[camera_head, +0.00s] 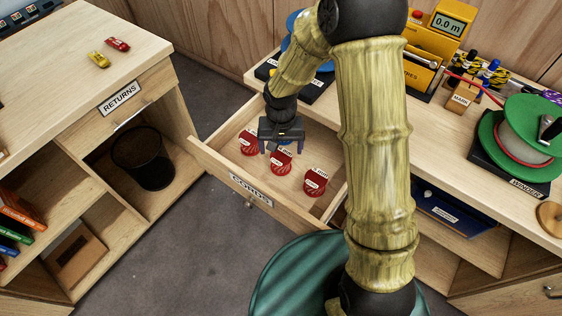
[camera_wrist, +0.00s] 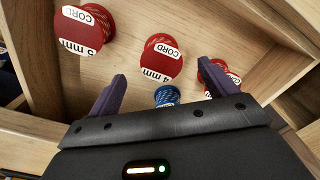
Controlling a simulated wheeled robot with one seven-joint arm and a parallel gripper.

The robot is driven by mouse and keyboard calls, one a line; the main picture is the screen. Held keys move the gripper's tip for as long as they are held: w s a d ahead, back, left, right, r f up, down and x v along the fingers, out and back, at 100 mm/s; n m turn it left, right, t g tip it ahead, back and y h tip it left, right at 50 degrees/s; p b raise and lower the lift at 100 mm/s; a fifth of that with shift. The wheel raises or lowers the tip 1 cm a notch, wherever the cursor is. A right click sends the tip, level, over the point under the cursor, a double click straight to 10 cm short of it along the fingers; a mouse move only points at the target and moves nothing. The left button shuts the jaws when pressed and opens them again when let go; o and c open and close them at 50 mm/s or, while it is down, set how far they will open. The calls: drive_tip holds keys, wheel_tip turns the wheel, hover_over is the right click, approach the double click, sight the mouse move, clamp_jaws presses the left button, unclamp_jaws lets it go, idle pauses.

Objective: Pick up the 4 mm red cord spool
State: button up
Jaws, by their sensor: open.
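The 4 mm red cord spool (camera_wrist: 160,60) stands in the middle of a row of red spools in the open drawer. Its white label reads "4 mm" upside down in the wrist view. It appears to be the middle red spool (camera_head: 281,163) in the head view. My gripper (camera_head: 282,149) points down into the drawer, open and empty. In the wrist view my gripper (camera_wrist: 162,71) has its fingertips apart, with the 4 mm spool beyond the gap between them. I cannot tell the exact height between them.
A red 5 mm spool (camera_wrist: 84,28) stands on one side and another red spool (camera_wrist: 220,75), partly behind a finger, on the other. A small blue spool (camera_wrist: 167,96) lies close by. The walls of the CORDS drawer (camera_head: 222,167) surround them. A winder (camera_head: 515,150) stands on the counter.

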sight(281, 154)
drive_tip(key=shift+f, duration=1.7)
drive_tip(key=shift+w+f, duration=0.25)
drive_tip(key=shift+f, duration=1.05)
drive_tip(key=shift+w+f, duration=0.25)
drive_tip(key=shift+f, duration=1.05)
drive_tip(key=c, duration=1.1)
drive_tip(key=shift+r, duration=0.15)
